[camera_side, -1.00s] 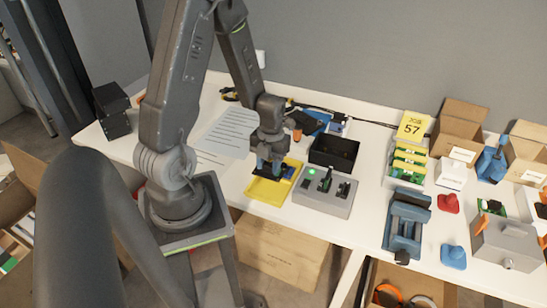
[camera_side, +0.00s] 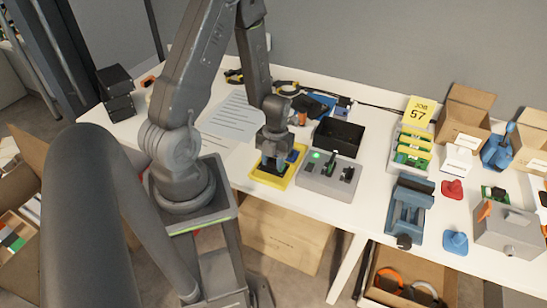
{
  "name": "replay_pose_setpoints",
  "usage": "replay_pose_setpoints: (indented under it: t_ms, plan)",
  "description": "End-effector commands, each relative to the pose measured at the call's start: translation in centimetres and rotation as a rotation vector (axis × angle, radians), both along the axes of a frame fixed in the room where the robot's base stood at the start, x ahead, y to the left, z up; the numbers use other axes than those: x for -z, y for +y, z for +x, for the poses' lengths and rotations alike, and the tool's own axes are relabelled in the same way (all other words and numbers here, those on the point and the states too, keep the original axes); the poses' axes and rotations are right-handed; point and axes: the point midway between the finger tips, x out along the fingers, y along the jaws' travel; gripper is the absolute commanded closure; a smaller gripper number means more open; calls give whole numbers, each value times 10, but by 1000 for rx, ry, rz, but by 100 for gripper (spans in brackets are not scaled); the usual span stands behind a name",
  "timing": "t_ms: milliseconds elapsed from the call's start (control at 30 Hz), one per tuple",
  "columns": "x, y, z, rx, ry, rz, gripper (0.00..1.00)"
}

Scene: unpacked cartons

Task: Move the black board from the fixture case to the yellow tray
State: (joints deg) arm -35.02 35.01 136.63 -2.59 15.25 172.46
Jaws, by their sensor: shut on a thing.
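My gripper (camera_side: 269,163) is shut and points down over the yellow tray (camera_side: 274,184). A dark piece, which looks like the black board (camera_side: 268,169), is at its fingertips, low inside the tray's outline. The fingers hide most of it, and I cannot tell whether it touches the tray floor. A small blue item (camera_side: 292,157) is at the tray's right side. The grey fixture case (camera_side: 326,184) stands just right of the tray, with a lit green light and dark upright parts on top.
An open black box (camera_side: 338,136) stands behind the fixture case. A blue vise (camera_side: 408,208) and red and blue small parts are to the right. A rack of yellow-edged boards (camera_side: 412,150) and cartons stand farther back. Paper sheets (camera_side: 232,118) lie behind left.

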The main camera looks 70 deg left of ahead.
Motion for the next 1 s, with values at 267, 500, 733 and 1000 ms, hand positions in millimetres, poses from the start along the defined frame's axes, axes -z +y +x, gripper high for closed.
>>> replay_pose_setpoints:
  t_ms: [267,500,733,1000]
  plan:
    - [8,0,0,0,1,1,91]
    - [15,0,0,0,1,1,91]
    - [22,0,0,-1,2,2,91]
    - [24,0,0,-1,1,3,50]
